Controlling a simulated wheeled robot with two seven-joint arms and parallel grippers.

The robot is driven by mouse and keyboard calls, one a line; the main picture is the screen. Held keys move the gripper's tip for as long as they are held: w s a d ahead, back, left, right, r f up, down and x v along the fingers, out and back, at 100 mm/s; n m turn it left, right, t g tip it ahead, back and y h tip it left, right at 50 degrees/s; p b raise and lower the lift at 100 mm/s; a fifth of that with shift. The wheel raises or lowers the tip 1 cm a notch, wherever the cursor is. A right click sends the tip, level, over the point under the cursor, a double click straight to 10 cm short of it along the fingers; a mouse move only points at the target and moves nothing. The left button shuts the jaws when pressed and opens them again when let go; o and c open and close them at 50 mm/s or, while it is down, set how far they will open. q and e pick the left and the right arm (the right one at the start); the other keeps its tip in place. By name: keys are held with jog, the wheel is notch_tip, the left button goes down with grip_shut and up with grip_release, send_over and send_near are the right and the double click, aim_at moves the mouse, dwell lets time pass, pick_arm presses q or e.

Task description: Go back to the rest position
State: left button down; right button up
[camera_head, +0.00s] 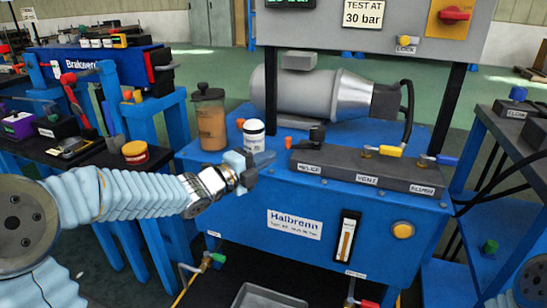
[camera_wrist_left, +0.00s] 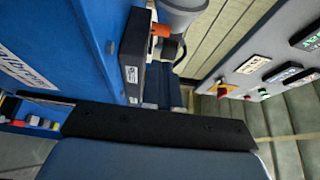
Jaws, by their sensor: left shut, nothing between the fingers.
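My left arm comes in from the left in a pale blue sleeve. Its gripper (camera_head: 258,167) is shut and empty, in front of the blue test bench (camera_head: 330,254) near its top front edge. It is close to the white-capped jar (camera_head: 254,135) and the left end of the grey valve block (camera_head: 365,170); I cannot tell whether it touches anything. In the left wrist view a dark bar of my gripper crosses the picture, with the blue bench at the left. My right gripper is not in view; only a bit of my right arm shows at the lower right.
A brown-filled container (camera_head: 210,118) and a grey motor (camera_head: 312,92) stand on the bench. A control panel (camera_head: 385,25) rises behind. Cluttered dark tables stand at the left, another bench (camera_head: 515,130) at the right. A grey tray (camera_head: 268,297) lies low in front.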

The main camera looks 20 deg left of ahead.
pick_arm(q)
jog(key=w+a+v, duration=0.1)
jog(key=v, duration=0.6)
jog(key=d+f+n+g+y+p, duration=0.25)
jog(key=f+n, duration=0.55)
jog(key=f, duration=0.4)
jog(key=d+f+n+g+y+p, duration=0.1)
jog(key=d+f+n+g, duration=0.25)
jog(key=f+n, duration=0.7)
jog(key=s+d+f+n+g, duration=0.3)
jog(key=s+d+f+g, duration=0.1)
jog(key=s+f, duration=0.6)
jog(key=s+d+f+n+g+y+p, duration=0.1)
jog(key=s+d+f+n+g, duration=0.3)
jog(key=s+f, duration=0.7)
jog(key=shift+s+d+g, duration=0.3)
jog(key=shift+s+g, duration=0.2)
jog(key=shift+s, duration=0.05)
